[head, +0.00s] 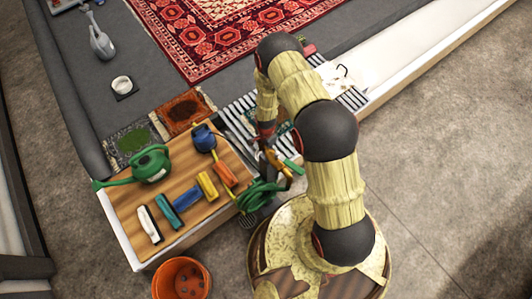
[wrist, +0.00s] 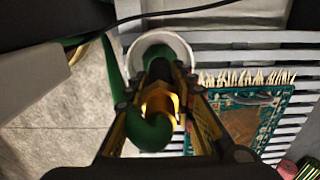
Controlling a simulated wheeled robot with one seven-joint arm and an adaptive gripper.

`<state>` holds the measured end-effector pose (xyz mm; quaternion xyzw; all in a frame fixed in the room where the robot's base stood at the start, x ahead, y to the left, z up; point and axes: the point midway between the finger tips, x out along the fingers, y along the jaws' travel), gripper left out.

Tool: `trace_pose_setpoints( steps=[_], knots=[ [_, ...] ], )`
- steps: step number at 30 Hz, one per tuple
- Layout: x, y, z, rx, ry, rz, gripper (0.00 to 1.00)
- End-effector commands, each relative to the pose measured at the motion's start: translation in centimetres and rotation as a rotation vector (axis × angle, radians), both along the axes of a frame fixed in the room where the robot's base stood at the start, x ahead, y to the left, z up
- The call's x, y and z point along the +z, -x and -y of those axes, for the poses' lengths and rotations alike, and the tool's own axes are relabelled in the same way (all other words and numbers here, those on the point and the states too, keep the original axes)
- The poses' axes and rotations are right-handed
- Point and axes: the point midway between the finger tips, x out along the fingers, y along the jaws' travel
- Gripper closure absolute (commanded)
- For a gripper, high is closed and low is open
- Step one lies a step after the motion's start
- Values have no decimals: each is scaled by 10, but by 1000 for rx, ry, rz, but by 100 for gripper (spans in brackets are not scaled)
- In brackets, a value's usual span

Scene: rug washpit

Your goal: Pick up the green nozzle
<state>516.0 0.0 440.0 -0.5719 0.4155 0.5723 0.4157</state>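The green nozzle (head: 293,167) shows in the head view at my gripper (head: 276,159), beside the grating. In the wrist view the fingers of my gripper (wrist: 167,78) are drawn close together around the nozzle (wrist: 157,52). Its front end shows past the fingertips, and part of it is hidden between the fingers. A green hose (head: 258,194) loops beside the wooden table; it also shows in the wrist view (wrist: 150,133), curving close under the fingers. A white round rim (wrist: 184,45) lies behind the fingertips.
A slatted grating (head: 235,112) carries a small fringed rug (wrist: 262,117). An orange bucket (head: 181,279) stands in front. The concrete floor at right is clear.

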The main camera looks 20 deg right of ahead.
Motion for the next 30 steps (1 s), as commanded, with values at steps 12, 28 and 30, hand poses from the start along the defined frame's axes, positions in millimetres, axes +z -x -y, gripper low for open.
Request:
trace_pose_setpoints(
  steps=[12,28,30],
  knots=[
    [0,-1,0,0,0,1,100],
    [54,-2,0,0,0,3,100],
    [67,-2,0,0,0,3,100]
  ],
)
